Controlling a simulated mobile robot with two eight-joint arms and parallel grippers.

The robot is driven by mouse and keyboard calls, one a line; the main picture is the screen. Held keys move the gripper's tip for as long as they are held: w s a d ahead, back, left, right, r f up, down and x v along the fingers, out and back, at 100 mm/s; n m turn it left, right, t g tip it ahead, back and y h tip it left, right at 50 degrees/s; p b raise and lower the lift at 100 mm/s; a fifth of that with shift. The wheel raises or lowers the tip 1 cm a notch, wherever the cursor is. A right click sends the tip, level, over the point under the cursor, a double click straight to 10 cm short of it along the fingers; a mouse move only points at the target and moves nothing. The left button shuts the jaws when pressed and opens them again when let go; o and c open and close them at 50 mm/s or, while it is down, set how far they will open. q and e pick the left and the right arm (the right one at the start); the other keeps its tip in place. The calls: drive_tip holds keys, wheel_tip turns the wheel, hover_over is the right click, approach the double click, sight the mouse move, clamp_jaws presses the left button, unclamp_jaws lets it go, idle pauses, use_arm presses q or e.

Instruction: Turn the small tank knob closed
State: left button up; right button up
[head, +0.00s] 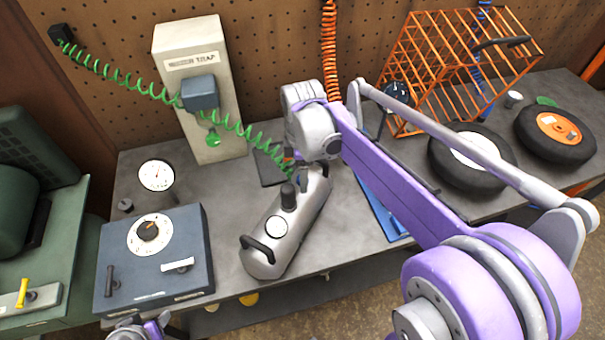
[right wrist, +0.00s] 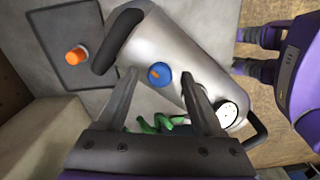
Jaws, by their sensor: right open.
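The silver tank (head: 283,232) lies on the grey bench with a black handle and a round white gauge (head: 276,226) at its near end. In the right wrist view its small blue knob (right wrist: 159,74) shows an orange mark. My right gripper (right wrist: 161,82) is open, its fingers on either side of the knob with gaps visible; whether they touch the tank is unclear. My left gripper (head: 142,326) is open and empty at the bottom edge, away from the tank.
A blue-grey box with a dial (head: 150,240) stands left of the tank. A green coiled hose (head: 240,130) runs behind it. An orange knob (right wrist: 77,55) sits on a dark pad. Wheels (head: 470,158) and an orange wire frame (head: 450,65) are at the right.

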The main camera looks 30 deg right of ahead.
drive_tip(key=shift+f, duration=0.15)
drive_tip(key=shift+c, duration=0.3)
clamp_jaws()
